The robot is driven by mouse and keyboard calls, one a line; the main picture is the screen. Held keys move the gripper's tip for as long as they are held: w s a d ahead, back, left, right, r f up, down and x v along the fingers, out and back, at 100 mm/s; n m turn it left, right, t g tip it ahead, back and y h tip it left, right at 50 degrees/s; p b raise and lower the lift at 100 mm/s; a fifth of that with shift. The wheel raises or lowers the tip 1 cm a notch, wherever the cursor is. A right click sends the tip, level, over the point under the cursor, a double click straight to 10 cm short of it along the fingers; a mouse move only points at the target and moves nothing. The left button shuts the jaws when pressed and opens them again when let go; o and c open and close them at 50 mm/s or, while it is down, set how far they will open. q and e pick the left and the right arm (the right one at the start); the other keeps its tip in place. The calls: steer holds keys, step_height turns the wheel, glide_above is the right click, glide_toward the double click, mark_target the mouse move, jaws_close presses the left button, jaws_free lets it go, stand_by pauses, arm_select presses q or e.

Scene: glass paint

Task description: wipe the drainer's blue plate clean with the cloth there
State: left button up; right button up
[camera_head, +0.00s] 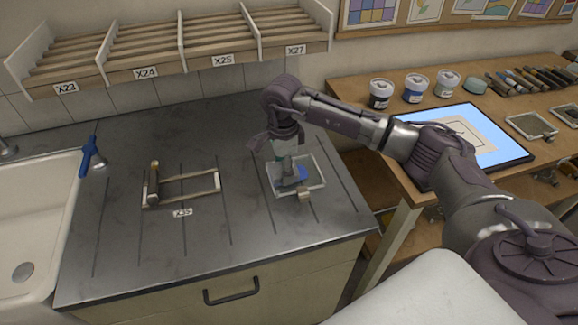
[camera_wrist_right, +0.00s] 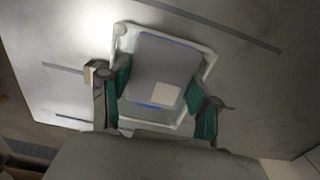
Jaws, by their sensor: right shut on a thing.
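The drainer (camera_head: 316,166) is a pale rectangular frame on the right part of the grey worktop. The blue plate (camera_head: 302,173) lies inside it, partly hidden by my right gripper (camera_head: 287,180). In the right wrist view, thin blue edges of the plate (camera_wrist_right: 150,106) show around a grey piece, which looks like the cloth (camera_wrist_right: 160,70). My right gripper (camera_wrist_right: 160,108) has its green-padded fingers on both sides of this grey piece and is shut on it, low over the plate. Whether the cloth touches the plate is unclear. A small pale square lies on the grey. My left gripper is out of view.
A wooden rack (camera_head: 180,192) with a dark-handled tool stands left of the drainer, behind label X35. A blue-handled tool (camera_head: 92,155) is by the sink (camera_head: 35,220). Jars (camera_head: 414,91) and a lit panel (camera_head: 480,140) are on the right bench. The worktop's middle is clear.

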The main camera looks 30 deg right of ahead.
mark_target(306, 171)
steer(key=shift+s+d, duration=0.2)
steer(key=shift+d, duration=0.55)
steer(key=shift+s+d, duration=0.15)
steer(key=shift+d, duration=0.55)
steer(key=shift+s+d+b, duration=0.2)
steer(key=shift+d+b, duration=0.15)
steer(key=shift+d, duration=0.35)
steer(key=shift+s+d+b, duration=0.2)
steer(key=shift+d+b, duration=0.15)
steer(key=shift+d, duration=0.35)
steer(key=shift+w+a, duration=0.2)
steer(key=shift+a, duration=0.45)
steer(key=shift+w+a, duration=0.15)
steer(key=shift+a, duration=0.45)
steer(key=shift+w+a, duration=0.25)
steer(key=shift+a, duration=0.6)
steer(key=shift+w+a, duration=0.2)
steer(key=shift+a, duration=0.6)
steer(key=shift+s+d+b, duration=0.25)
steer(key=shift+d, duration=0.75)
steer(key=shift+s+d+b, duration=0.3)
steer(key=shift+d, duration=0.75)
steer(key=shift+s+d+b, duration=0.25)
steer(key=shift+d, duration=0.75)
steer(key=shift+r, duration=0.15)
steer(key=shift+r+p, duration=1.6)
steer(key=shift+r, duration=0.85)
